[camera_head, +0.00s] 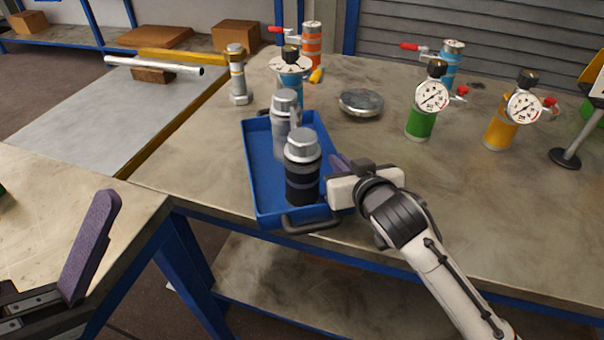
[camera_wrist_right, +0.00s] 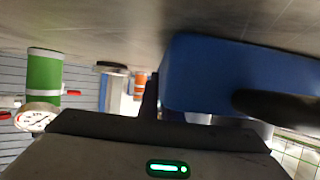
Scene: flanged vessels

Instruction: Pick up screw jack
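I cannot tell for sure which thing is the screw jack. A likely one is the upright silver column with a hexagonal foot and a yellowish band (camera_head: 238,78), at the tabletop's back left. Two capped cylinders stand in the blue tray (camera_head: 262,185): a black one (camera_head: 302,180) in front and a grey one (camera_head: 284,125) behind. My right gripper (camera_head: 339,164) looks shut and empty beside the tray's right wall. Its wrist view shows a narrow dark finger (camera_wrist_right: 151,97) next to the blue tray (camera_wrist_right: 235,75). My left gripper (camera_head: 90,245) is at lower left, empty, with one finger visible, seemingly spread.
Gauge vessels, green (camera_head: 420,122) and orange (camera_head: 499,134), stand to the right. A round metal lid (camera_head: 361,102) lies behind the tray. The front right tabletop is free apart from my right arm.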

